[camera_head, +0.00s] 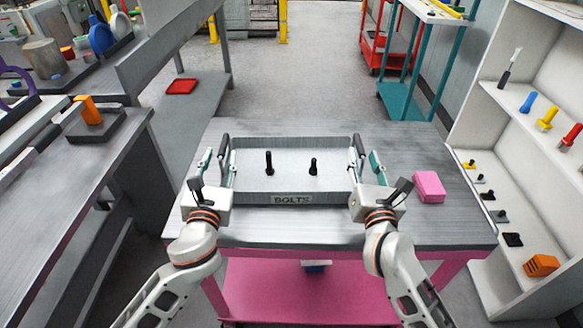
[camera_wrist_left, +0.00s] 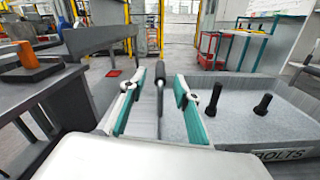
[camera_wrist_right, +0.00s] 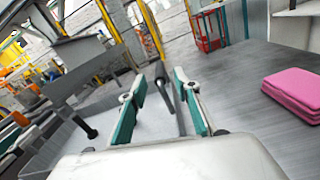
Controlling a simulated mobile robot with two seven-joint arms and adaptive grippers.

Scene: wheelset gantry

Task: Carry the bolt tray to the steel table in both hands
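The grey bolt tray (camera_head: 250,198), labelled BOLTS, rests level on a grey-topped table (camera_head: 290,232) with a pink frame. Two black bolts (camera_head: 269,163) (camera_head: 313,166) stand upright inside it. My left gripper (camera_head: 218,165) is at the tray's left side, open. In the left wrist view the left handle (camera_wrist_left: 160,80) lies between its fingers, with gaps on both sides. My right gripper (camera_head: 366,165) is at the right side, also open. In the right wrist view the right handle (camera_wrist_right: 164,86) lies between its fingers, clear of them.
A pink block (camera_head: 429,186) lies on the table right of the tray. A cluttered workbench (camera_head: 85,170) is at left, a shelf unit (camera_head: 535,110) at right. A teal stand (camera_head: 405,100) and red cart (camera_head: 375,50) stand behind. Open floor (camera_head: 300,80) lies beyond the table.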

